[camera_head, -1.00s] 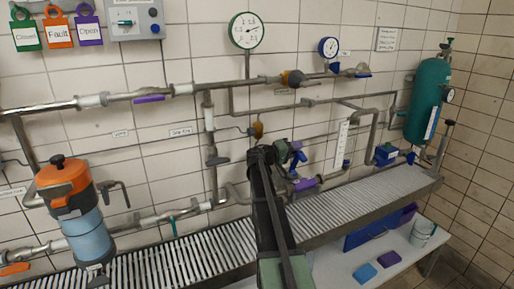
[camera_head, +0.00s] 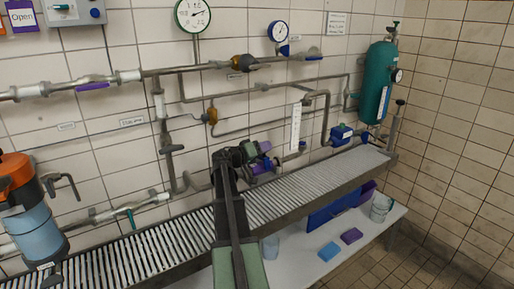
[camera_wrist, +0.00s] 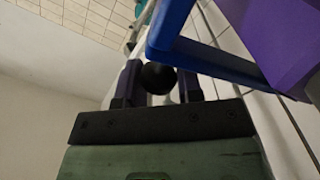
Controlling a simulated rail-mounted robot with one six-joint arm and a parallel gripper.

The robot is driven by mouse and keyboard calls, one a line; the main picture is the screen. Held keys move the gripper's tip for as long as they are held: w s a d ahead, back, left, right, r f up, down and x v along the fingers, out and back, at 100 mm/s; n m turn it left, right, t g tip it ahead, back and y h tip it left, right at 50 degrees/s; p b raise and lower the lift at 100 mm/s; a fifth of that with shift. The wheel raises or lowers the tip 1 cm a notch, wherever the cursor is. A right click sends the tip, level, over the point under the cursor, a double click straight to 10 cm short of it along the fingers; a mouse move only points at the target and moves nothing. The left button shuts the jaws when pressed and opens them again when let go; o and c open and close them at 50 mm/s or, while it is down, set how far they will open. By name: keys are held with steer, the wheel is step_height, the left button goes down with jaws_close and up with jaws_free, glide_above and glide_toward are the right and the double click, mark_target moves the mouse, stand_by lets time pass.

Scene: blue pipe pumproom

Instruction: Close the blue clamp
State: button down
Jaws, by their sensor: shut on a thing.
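My gripper (camera_head: 252,156) is at the pipework above the grated ledge in the head view, beside small blue (camera_head: 271,163) and purple (camera_head: 265,146) parts. In the wrist view, a black round knob (camera_wrist: 157,78) sits between the fingers of my gripper (camera_wrist: 158,84), which is shut on it. An angular blue part, likely the blue clamp (camera_wrist: 212,62), rises just beyond and right of the knob. A large purple part (camera_wrist: 285,40) fills the upper right corner. My arm hides part of this spot in the head view. Whether the clamp is open or closed I cannot tell.
The grated ledge (camera_head: 310,178) runs below the pipes. A teal cylinder (camera_head: 377,85) stands at the right, with a blue valve box (camera_head: 341,134) left of it. An orange-topped blue canister (camera_head: 32,228) is at the left. A white shelf (camera_head: 300,262) lies below.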

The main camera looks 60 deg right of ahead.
steer(key=shift+s+a+f, duration=0.1)
steer(key=shift+s+f, duration=0.2)
stand_by(0.4)
steer(key=c, duration=0.8)
jaws_free()
steer(key=v, duration=1)
steer(key=shift+w+a, duration=0.2)
steer(key=shift+a, duration=0.1)
